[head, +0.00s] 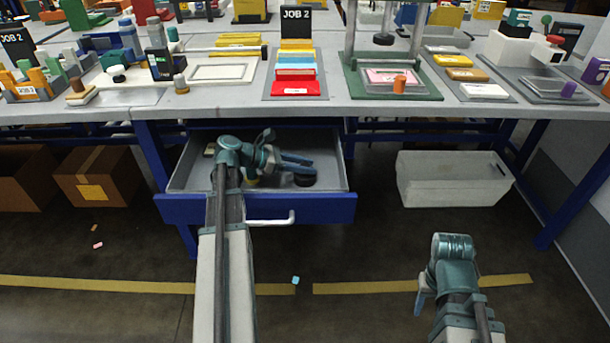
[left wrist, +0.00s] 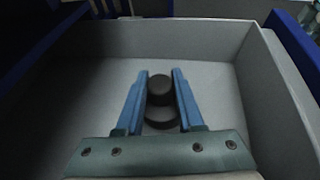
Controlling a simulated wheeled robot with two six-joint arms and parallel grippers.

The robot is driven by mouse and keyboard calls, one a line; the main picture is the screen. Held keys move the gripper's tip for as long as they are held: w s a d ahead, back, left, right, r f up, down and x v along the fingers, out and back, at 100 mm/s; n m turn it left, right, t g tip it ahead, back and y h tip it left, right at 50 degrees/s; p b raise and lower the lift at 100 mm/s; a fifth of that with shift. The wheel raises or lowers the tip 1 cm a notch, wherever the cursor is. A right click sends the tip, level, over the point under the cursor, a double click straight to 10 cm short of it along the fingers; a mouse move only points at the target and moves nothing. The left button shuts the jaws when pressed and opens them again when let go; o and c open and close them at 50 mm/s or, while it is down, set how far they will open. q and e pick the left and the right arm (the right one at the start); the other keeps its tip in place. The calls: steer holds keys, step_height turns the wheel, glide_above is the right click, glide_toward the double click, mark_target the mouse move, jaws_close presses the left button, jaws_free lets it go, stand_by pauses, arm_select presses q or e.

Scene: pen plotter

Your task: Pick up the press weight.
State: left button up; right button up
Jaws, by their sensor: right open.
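The press weight (head: 304,180) is a dark, round piece in the open drawer (head: 325,205). In the left wrist view it shows as a dark knob (left wrist: 160,92) above a wider, round base. My left gripper (head: 300,165) is inside the drawer, with its blue fingers on both sides of the knob in the left wrist view (left wrist: 160,78). The fingers lie very close to the knob; whether they press on it I cannot tell. My right gripper (head: 420,300) is open, low at the right and far from the drawer, partly hidden by its own arm.
The drawer's walls (left wrist: 262,75) rise around my left gripper. The worktop (head: 220,108) spans above the drawer and carries a JOB 2 sign (head: 296,22) and a press frame (head: 388,60). A white bin (head: 450,185) stands at the right, cardboard boxes (head: 95,180) at the left.

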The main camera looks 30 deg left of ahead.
arm_select(q)
jaws_close()
stand_by(0.9)
